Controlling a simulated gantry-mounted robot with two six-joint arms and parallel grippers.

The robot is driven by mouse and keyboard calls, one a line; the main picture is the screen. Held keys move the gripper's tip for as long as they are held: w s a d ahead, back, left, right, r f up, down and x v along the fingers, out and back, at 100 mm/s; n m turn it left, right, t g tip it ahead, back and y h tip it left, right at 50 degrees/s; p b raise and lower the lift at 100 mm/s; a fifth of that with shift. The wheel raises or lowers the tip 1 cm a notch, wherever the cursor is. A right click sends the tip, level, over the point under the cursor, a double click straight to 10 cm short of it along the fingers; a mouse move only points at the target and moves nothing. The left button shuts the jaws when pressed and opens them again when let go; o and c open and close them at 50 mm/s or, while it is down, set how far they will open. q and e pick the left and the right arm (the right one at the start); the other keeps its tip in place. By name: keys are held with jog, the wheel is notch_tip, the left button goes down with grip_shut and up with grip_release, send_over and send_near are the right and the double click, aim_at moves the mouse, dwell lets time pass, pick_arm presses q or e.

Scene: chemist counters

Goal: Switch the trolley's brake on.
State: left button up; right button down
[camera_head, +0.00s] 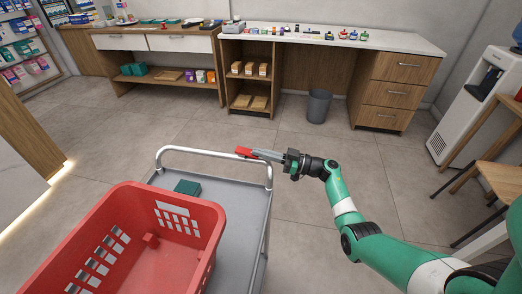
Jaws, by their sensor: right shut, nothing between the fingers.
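The trolley (236,212) stands in the lower middle, a grey deck with a pale metal push handle (205,150) at its far end. A small red piece (242,152), which looks like the brake lever, shows at the right part of the handle. My right gripper (257,154) reaches in from the right. Its fingers are shut and empty, with their tips right beside or against the red piece; I cannot tell if they touch. The fingers partly hide the handle's right corner. My left gripper is out of view.
A red basket (150,268) and a small dark green box (187,187) are on the trolley. Counters (390,66) line the back wall, with a grey bin (319,106) below. A water dispenser (462,110) and wooden stool (497,152) stand right. The floor behind the trolley is clear.

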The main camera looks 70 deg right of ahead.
jog(key=r+p, duration=0.1)
jog(key=p, duration=0.1)
jog(key=r+p, duration=0.4)
jog(key=shift+s+r, duration=0.2)
jog(key=shift+s, duration=0.15)
jog(key=s+d+f, duration=0.2)
jog(key=s+f, duration=0.4)
jog(key=s, duration=0.2)
jog(key=shift+s+f, duration=0.2)
jog(key=shift+s, duration=0.1)
